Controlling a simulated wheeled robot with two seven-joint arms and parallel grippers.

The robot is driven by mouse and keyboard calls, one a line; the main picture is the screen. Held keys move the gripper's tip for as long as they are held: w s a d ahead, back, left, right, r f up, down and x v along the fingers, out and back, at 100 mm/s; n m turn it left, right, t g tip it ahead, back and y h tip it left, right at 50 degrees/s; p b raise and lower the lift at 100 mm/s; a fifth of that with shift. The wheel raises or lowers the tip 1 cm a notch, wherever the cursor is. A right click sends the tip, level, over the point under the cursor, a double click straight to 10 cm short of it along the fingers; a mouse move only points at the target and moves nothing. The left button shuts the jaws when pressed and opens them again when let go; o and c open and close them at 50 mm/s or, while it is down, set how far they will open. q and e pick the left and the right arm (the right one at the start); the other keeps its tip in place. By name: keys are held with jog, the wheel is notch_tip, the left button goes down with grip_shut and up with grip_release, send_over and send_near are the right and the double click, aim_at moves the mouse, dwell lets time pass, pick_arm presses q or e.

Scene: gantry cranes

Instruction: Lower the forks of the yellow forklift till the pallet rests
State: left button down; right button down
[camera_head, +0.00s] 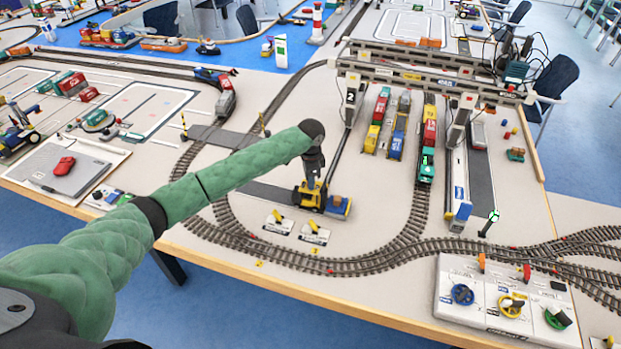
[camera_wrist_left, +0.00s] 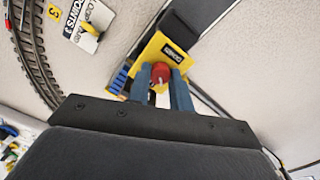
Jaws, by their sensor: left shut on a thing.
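The yellow forklift (camera_head: 308,197) stands on the tabletop near the middle of the head view. A pallet with a blue load (camera_head: 338,207) is at its right side; I cannot tell whether it touches the table. My left gripper (camera_head: 311,180) is above the forklift, pointing down. In the left wrist view the forklift's yellow top (camera_wrist_left: 155,47) carries a dark label, and the gripper's two blue-grey fingers (camera_wrist_left: 161,82) are closed around a red knob (camera_wrist_left: 160,71) on it. A blue piece (camera_wrist_left: 121,79) shows beside the forklift. My right gripper is not in view.
Curved track (camera_head: 340,265) passes in front of the forklift, with two point-lever plates (camera_head: 314,234) between. A gantry crane (camera_head: 430,72) spans container wagons behind right. A control panel with coloured wheels (camera_head: 506,303) is at the front right.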

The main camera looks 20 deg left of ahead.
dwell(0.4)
pick_arm(q)
jog(key=c, duration=1.2)
grip_release()
jog(key=shift+c, duration=0.2)
jog(key=shift+r, duration=0.15)
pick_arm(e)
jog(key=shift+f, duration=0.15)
pick_arm(q)
jog(key=shift+r+b, duration=0.4)
notch_tip(320, 180, up, 6)
jog(key=shift+f+b, duration=0.15)
jog(key=shift+b, duration=0.9)
jog(key=shift+r, duration=0.55)
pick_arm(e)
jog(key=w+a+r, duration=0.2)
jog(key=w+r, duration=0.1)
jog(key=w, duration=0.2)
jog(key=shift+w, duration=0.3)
pick_arm(q)
jog(key=shift+f, duration=0.1)
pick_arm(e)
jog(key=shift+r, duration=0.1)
